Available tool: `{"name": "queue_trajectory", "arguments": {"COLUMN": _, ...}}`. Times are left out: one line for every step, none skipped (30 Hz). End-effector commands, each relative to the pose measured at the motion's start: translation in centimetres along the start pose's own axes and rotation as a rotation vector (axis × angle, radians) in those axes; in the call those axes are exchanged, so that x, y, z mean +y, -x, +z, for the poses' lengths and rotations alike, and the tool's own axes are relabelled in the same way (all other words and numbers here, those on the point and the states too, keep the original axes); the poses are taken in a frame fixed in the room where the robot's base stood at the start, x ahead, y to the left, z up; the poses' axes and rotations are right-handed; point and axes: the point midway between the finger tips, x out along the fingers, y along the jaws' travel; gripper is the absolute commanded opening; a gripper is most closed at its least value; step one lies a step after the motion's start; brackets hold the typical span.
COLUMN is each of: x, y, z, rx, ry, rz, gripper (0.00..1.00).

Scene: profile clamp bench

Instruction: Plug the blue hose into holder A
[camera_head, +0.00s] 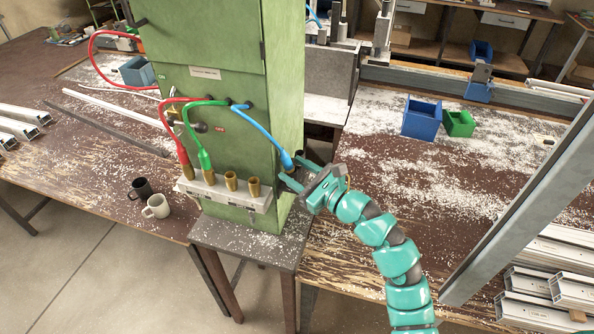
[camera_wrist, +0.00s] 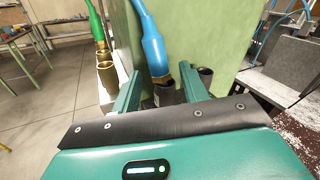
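The blue hose (camera_head: 257,127) runs from the green cabinet down to my gripper (camera_head: 294,171). In the wrist view the blue hose end (camera_wrist: 153,50) points down between the fingers of my gripper (camera_wrist: 157,72), with visible gaps on both sides. The gripper looks open around it. The hose's lower end is at a dark holder (camera_wrist: 165,95); I cannot tell how deep it sits. A second dark holder (camera_wrist: 206,74) is beside it, partly behind the right finger. Brass holders (camera_head: 231,180) stand on a white strip (camera_head: 225,196) at the cabinet front. I cannot read which is holder A.
A red hose (camera_head: 182,152) and a green hose (camera_head: 205,157) end at the left brass holders; the two right ones look empty. The green cabinet (camera_head: 225,60) stands close behind. Two mugs (camera_head: 155,206) are at left. Blue and green bins (camera_head: 421,119) stand at right.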

Motion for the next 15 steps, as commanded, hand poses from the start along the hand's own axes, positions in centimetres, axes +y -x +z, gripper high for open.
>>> {"name": "queue_trajectory", "arguments": {"x": 0.0, "y": 0.01, "z": 0.01, "rx": 0.0, "ry": 0.0, "rz": 0.0, "gripper": 0.33}}
{"name": "queue_trajectory", "arguments": {"x": -0.01, "y": 0.01, "z": 0.01, "rx": 0.0, "ry": 0.0, "rz": 0.0, "gripper": 0.27}}
{"name": "queue_trajectory", "arguments": {"x": 0.0, "y": 0.01, "z": 0.02, "rx": 0.0, "ry": 0.0, "rz": 0.0, "gripper": 0.19}}
{"name": "queue_trajectory", "arguments": {"x": 0.0, "y": 0.01, "z": 0.02, "rx": 0.0, "ry": 0.0, "rz": 0.0, "gripper": 0.13}}
{"name": "queue_trajectory", "arguments": {"x": -0.01, "y": 0.01, "z": 0.02, "rx": 0.0, "ry": 0.0, "rz": 0.0, "gripper": 0.07}}
{"name": "queue_trajectory", "arguments": {"x": -0.01, "y": 0.01, "z": 0.03, "rx": -0.001, "ry": 0.0, "rz": 0.0, "gripper": 0.01}}
{"name": "queue_trajectory", "arguments": {"x": -0.01, "y": 0.01, "z": 0.03, "rx": -0.001, "ry": 0.0, "rz": 0.0, "gripper": 0.22}}
{"name": "queue_trajectory", "arguments": {"x": -0.01, "y": 0.01, "z": 0.03, "rx": -0.001, "ry": 0.0, "rz": 0.0, "gripper": 0.16}}
{"name": "queue_trajectory", "arguments": {"x": -0.01, "y": 0.02, "z": 0.03, "rx": -0.001, "ry": 0.0, "rz": 0.0, "gripper": 0.08}}
{"name": "queue_trajectory", "arguments": {"x": -0.01, "y": 0.02, "z": 0.03, "rx": -0.001, "ry": 0.0, "rz": 0.0, "gripper": 0.02}}
{"name": "queue_trajectory", "arguments": {"x": -0.01, "y": 0.02, "z": 0.03, "rx": -0.001, "ry": 0.0, "rz": 0.0, "gripper": 0.0}}
{"name": "queue_trajectory", "arguments": {"x": 0.0, "y": 0.02, "z": 0.04, "rx": -0.001, "ry": 0.0, "rz": 0.0, "gripper": 0.0}}
{"name": "queue_trajectory", "arguments": {"x": -0.01, "y": 0.02, "z": 0.04, "rx": -0.001, "ry": 0.0, "rz": 0.0, "gripper": 0.0}}
{"name": "queue_trajectory", "arguments": {"x": -0.01, "y": 0.02, "z": 0.05, "rx": -0.001, "ry": 0.0, "rz": 0.0, "gripper": 0.0}}
{"name": "queue_trajectory", "arguments": {"x": -0.01, "y": 0.02, "z": 0.05, "rx": -0.001, "ry": 0.0, "rz": 0.0, "gripper": 0.0}}
